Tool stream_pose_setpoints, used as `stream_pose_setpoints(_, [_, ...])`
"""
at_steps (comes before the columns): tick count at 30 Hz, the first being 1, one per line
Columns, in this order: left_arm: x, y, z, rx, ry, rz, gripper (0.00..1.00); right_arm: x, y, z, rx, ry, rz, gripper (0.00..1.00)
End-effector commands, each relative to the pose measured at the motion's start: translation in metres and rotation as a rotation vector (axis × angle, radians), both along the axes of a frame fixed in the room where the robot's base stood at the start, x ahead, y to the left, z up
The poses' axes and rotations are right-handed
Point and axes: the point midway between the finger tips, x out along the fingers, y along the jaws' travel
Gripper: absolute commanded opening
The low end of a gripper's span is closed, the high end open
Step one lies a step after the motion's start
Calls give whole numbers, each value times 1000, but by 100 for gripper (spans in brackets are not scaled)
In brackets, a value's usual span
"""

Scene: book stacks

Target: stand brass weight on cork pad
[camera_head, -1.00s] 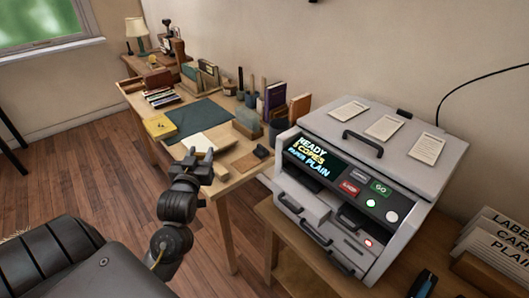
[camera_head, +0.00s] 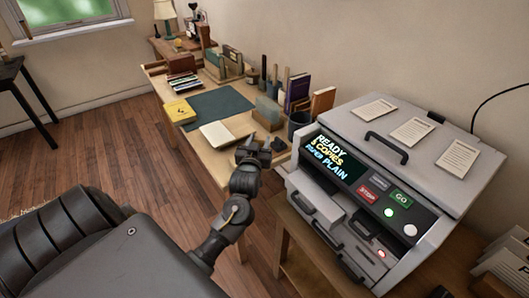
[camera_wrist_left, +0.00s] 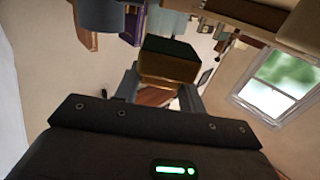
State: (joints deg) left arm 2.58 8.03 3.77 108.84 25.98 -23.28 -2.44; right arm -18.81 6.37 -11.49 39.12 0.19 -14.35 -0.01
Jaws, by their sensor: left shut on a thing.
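My left gripper (camera_head: 255,150) is over the near right edge of the wooden desk, below the open book in the head view. In the left wrist view its fingers are shut on a brass-coloured block with a dark top face (camera_wrist_left: 168,62), which I take for the brass weight. In the head view the gripper hides most of this block. I cannot make out the cork pad clearly; the gripper covers the desk corner where a tan pad lay. My right gripper is not in view.
The desk holds an open book (camera_head: 222,135), a dark green mat (camera_head: 220,107), a yellow book (camera_head: 179,112) and a small dark brown item (camera_head: 279,146). Upright books (camera_head: 297,92) and a dark cup (camera_head: 298,124) stand behind. A grey copier (camera_head: 400,170) is close on the right.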

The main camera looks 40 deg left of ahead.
Motion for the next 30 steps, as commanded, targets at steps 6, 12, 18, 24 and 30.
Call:
stream_pose_setpoints(6, [17, -4, -22, 1, -5, 1, 4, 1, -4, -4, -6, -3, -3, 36])
stream_pose_setpoints(12, [19, -5, -26, 1, -5, 1, 4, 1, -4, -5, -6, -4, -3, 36])
stream_pose_setpoints(18, [22, -5, -52, 1, -2, 2, 4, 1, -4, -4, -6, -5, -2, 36])
stream_pose_setpoints(24, [22, -5, -61, 1, -5, 1, 4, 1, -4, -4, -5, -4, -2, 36])
stream_pose_setpoints(30, [22, -5, -61, 0, -4, 1, 4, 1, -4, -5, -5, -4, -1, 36])
